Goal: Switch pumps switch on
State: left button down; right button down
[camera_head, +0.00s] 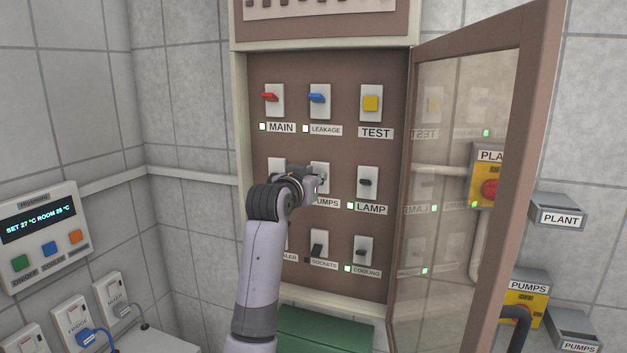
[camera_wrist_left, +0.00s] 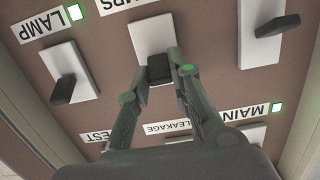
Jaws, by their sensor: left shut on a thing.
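The pumps switch is a pale plate (camera_head: 320,168) with a dark toggle, in the middle row of the brown panel above the partly covered PUMPS label (camera_head: 327,202). My left gripper (camera_head: 318,181) is at this switch, in front of its lower part. In the left wrist view, which sees the panel upside down, the dark toggle (camera_wrist_left: 159,69) sits between the fingertips of my left gripper (camera_wrist_left: 163,68), which is shut on it. The plate (camera_wrist_left: 150,36) shows behind. The indicator beside the PUMPS label is hidden. My right gripper is not in view.
A glazed door (camera_head: 470,180) stands open at the right of the panel. The LAMP switch (camera_head: 367,182) is just right of my gripper. The red MAIN lever (camera_head: 270,97) and blue LEAKAGE lever (camera_head: 317,97) are above. A green box (camera_head: 325,330) is below.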

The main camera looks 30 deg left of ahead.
pick_arm(q)
jog(key=shift+r, duration=0.1)
dwell(0.3)
jog(key=c, duration=1.4)
grip_release()
jog(key=shift+c, duration=0.2)
jog(key=v, duration=1.2)
jog(key=shift+a, duration=0.1)
